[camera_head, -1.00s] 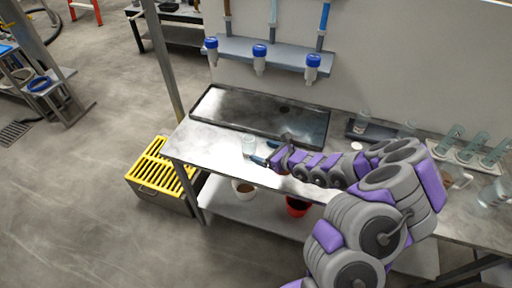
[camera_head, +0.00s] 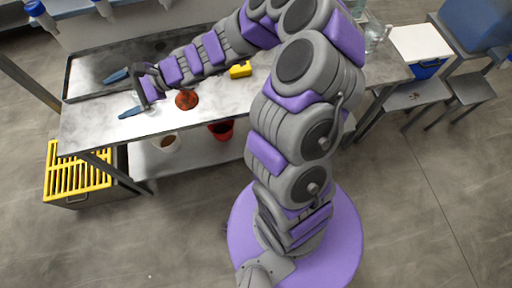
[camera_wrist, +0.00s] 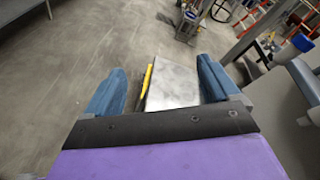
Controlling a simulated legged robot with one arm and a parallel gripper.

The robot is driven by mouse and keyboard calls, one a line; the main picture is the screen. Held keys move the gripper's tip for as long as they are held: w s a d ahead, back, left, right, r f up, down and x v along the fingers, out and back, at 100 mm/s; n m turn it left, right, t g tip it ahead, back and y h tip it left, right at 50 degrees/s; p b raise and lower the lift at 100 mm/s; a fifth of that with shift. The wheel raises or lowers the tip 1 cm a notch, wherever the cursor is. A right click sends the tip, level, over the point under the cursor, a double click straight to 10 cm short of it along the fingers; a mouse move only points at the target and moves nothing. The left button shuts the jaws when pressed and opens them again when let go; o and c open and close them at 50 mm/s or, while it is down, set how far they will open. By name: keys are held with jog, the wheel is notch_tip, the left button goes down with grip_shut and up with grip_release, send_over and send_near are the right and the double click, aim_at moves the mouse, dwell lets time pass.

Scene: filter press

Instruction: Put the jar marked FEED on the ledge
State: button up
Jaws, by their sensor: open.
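My gripper (camera_head: 122,95) is open over the left part of the metal table (camera_head: 225,100), fingers pointing left, with nothing between them. The wrist view also shows its two blue fingers (camera_wrist: 160,85) spread, with the tabletop beyond. A blue-capped bottle (camera_head: 35,9) is at the top left edge; one also shows at the right of the wrist view (camera_wrist: 302,42). A grey ledge (camera_head: 75,8) runs along the back wall, partly cut off. Clear jars (camera_head: 375,38) stand at the table's right end. No FEED mark is readable, so I cannot tell which jar it is.
A dark shallow tray (camera_head: 90,70) lies at the table's back left. A reddish-brown round patch or disc (camera_head: 187,99) and a yellow object (camera_head: 240,69) are on the table. A red pot (camera_head: 221,130) and a pale pot (camera_head: 164,143) are below. A yellow-grated bin (camera_head: 78,175) stands left.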

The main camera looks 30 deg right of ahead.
jog(key=s+a+r+n+g+h, duration=0.1)
jog(key=s+r+n+g+h, duration=0.15)
jog(key=s+n, duration=0.5)
jog(key=s+r+n+g+h, duration=0.2)
jog(key=s+n+g, duration=0.2)
jog(key=s, duration=0.7)
jog(key=s+d+n+h, duration=0.4)
jog(key=s+d+h, duration=0.6)
jog(key=s+d, duration=0.5)
jog(key=d+f, duration=0.1)
jog(key=d, duration=0.3)
jog(key=shift+s+d, duration=0.3)
jog(key=shift+d, duration=0.1)
